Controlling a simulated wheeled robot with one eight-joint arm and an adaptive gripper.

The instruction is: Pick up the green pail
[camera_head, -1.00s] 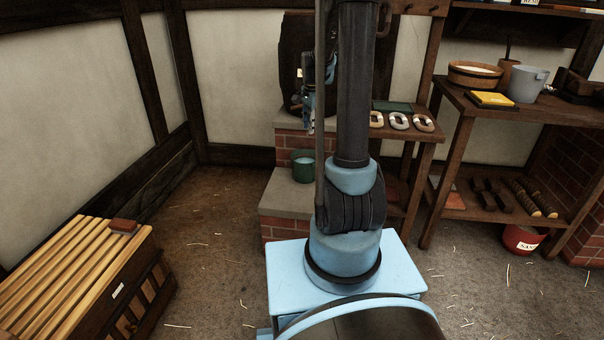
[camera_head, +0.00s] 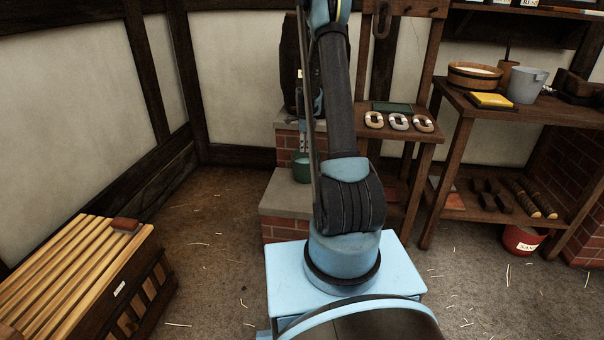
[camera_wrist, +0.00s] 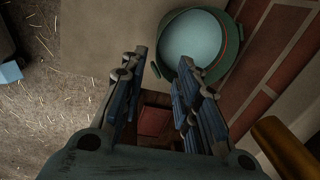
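The green pail (camera_head: 302,168) stands on the stone ledge of the brick step, behind and left of my arm in the head view. In the wrist view the pail (camera_wrist: 238,40) is seen from above, with a green rim and a pale, smooth round surface inside. My gripper (camera_wrist: 162,64) is open and empty, its two fingers apart. The fingertips lie just below the pail's rim in the wrist view; I cannot tell whether they touch it. In the head view my gripper (camera_head: 303,143) hangs just above the pail and is partly hidden by my arm.
The brick step (camera_head: 288,202) bears the pail, with a brick wall behind it. A shelf table (camera_head: 408,133) with several rope rings stands to the right. A slatted wooden crate (camera_head: 75,275) is at the left. The floor between crate and step is open.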

